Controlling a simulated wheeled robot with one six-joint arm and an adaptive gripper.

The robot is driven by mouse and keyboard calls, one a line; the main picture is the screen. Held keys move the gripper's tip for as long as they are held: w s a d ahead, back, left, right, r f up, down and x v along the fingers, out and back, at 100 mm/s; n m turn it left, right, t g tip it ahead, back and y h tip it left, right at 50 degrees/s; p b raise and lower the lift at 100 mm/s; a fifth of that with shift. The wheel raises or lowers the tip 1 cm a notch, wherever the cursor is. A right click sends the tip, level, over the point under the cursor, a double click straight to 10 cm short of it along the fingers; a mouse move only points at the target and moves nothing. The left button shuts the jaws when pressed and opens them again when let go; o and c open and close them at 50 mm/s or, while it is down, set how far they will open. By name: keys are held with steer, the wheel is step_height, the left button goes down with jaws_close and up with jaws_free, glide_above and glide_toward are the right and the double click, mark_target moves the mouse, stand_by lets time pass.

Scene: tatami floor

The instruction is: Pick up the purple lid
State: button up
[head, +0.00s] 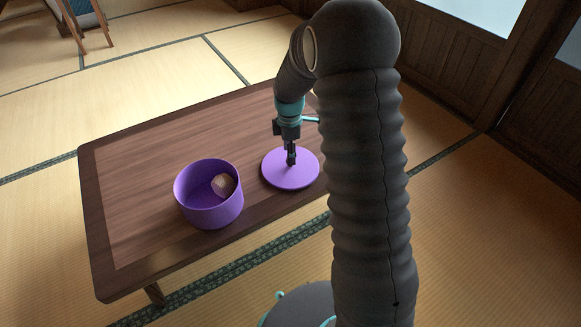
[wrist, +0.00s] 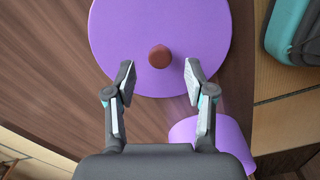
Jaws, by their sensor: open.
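The purple lid (head: 283,177) is a flat round disc lying on the wooden table, right of the purple pot in the head view. In the wrist view the lid (wrist: 196,29) fills the top middle, with a round brown knob (wrist: 159,56) at its centre. My gripper (head: 291,160) is above the lid. In the wrist view my gripper (wrist: 158,76) is open, with its fingertips on either side of and slightly short of the knob. Nothing is between the fingers. My arm's column hides part of the table's right side in the head view.
The open purple pot (head: 208,208) stands on the low wooden table (head: 130,190), with a pale brownish piece (head: 222,185) inside. The table's left part is clear. Tatami floor surrounds it. A wooden stand (head: 88,28) is far at the back left.

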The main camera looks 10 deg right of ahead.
step_height(320, 180, down, 4)
steer(key=shift+d, duration=0.1)
jaws_close()
stand_by(0.4)
steer(key=shift+r, duration=0.5)
step_height(320, 180, up, 4)
steer(key=shift+s+d+f, duration=0.1)
steer(key=shift+d+f, duration=0.05)
steer(key=shift+f, duration=0.05)
steer(key=s+d+r+p, duration=0.2)
steer(key=s+d+r, duration=0.4)
steer(key=d+r, duration=0.2)
steer(key=shift+s+d, duration=0.35)
steer(key=shift+d, duration=0.25)
